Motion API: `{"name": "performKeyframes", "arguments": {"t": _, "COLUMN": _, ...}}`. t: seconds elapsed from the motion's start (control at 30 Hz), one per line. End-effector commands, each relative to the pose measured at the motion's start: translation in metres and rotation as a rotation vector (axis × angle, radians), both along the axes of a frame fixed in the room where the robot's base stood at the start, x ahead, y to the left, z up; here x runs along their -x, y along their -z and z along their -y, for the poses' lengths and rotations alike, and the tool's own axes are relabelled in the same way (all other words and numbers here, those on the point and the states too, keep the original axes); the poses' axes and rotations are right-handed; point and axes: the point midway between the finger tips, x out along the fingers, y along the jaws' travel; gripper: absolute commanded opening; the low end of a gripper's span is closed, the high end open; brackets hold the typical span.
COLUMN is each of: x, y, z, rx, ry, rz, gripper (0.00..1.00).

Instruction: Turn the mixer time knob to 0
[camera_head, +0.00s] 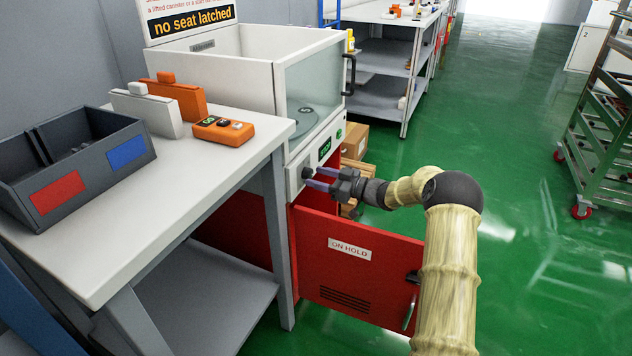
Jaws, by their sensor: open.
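The mixer (300,150) is a white machine with a clear front panel and a round disc inside. Its front face carries a small green-lit display (325,148), whose digits are too small to read. A dark knob (306,172) sits below and left of the display; I take it for the time knob, and its setting cannot be read. My gripper (311,178) reaches in from the right with its fingers open, their tips at the knob. I cannot tell whether they touch it or straddle it.
A red "ON HOLD" door (350,261) stands open below my arm. A white table (190,190) at left holds a dark bin (85,190), an orange device (222,131) and white and orange canisters. Cardboard boxes (355,140) stand behind my gripper. Green floor is free at right, beside a rack (605,135).

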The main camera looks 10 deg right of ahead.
Motion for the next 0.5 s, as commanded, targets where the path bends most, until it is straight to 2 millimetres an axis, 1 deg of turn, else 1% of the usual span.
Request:
{"name": "performKeyframes", "arguments": {"t": 0.03, "x": -0.0036, "y": 0.0019, "z": -0.0049, "rx": 0.001, "ry": 0.000, "rz": 0.001, "gripper": 0.55}}
{"name": "performKeyframes", "arguments": {"t": 0.13, "x": -0.0075, "y": 0.0007, "z": -0.0102, "rx": 0.000, "ry": 0.000, "rz": 0.001, "gripper": 0.55}}
{"name": "performKeyframes", "arguments": {"t": 0.43, "x": -0.0089, "y": -0.0005, "z": -0.0119, "rx": -0.001, "ry": 0.001, "rz": 0.001, "gripper": 0.55}}
{"name": "performKeyframes", "arguments": {"t": 0.5, "x": -0.0088, "y": -0.0004, "z": -0.0133, "rx": 0.000, "ry": 0.000, "rz": 0.000, "gripper": 0.41}}
